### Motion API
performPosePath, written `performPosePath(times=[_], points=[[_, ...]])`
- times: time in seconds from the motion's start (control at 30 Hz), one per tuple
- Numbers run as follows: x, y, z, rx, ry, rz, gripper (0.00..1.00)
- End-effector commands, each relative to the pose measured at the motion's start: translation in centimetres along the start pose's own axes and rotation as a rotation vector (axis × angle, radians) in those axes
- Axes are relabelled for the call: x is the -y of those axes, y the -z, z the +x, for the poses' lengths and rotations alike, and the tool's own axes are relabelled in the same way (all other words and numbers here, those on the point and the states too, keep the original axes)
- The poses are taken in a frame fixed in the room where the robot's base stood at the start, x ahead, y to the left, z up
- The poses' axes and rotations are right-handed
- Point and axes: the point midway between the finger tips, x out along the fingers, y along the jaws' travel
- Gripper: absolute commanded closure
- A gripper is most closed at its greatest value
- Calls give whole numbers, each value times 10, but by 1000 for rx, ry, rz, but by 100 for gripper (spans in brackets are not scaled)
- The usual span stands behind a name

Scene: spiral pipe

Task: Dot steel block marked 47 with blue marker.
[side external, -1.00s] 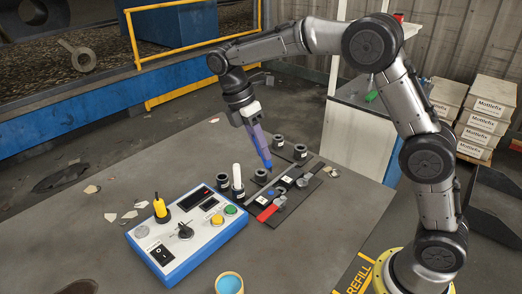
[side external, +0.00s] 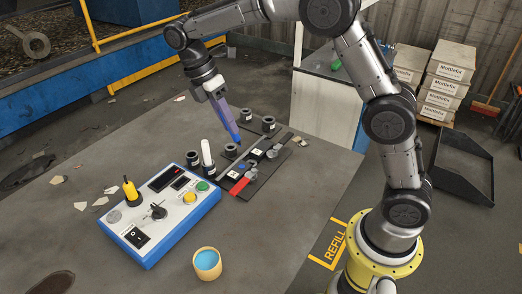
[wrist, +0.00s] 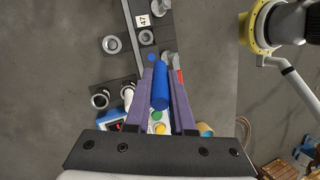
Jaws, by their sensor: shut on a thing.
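My gripper (side external: 223,108) has purple fingers and is shut on the blue marker (side external: 234,132), which slants down over the dark strip (side external: 229,185). In the wrist view the marker (wrist: 160,85) lies between the fingers (wrist: 161,98). The steel block marked 47 (wrist: 143,21) shows its white label near the top of the wrist view, ahead of the marker. A blue spot (wrist: 151,58) lies on the strip between that label and the marker; it also shows in the side view (side external: 242,166). Whether the marker tip touches anything is unclear.
A control box (side external: 129,222) with knobs and a yellow handle stands left of the strip. A red clamp handle (side external: 240,185) is on the strip. Several black cups (side external: 268,124) stand around it. A cup of blue liquid (side external: 207,262) is at the front. Bare table lies to the right.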

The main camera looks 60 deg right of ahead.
Motion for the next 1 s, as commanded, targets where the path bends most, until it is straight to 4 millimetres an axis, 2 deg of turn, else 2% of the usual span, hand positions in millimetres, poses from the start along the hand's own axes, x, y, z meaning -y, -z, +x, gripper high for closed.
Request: performPosePath(times=[0.4,0.47,0.6,0.8,1.0], points=[[-2,-1,0,5,-8,-48,100],[-7,-11,1,11,-15,-78,100],[-20,-48,7,13,-17,-84,100],[-29,-92,15,5,-7,-26,100],[-31,-102,22,0,2,1,100]])
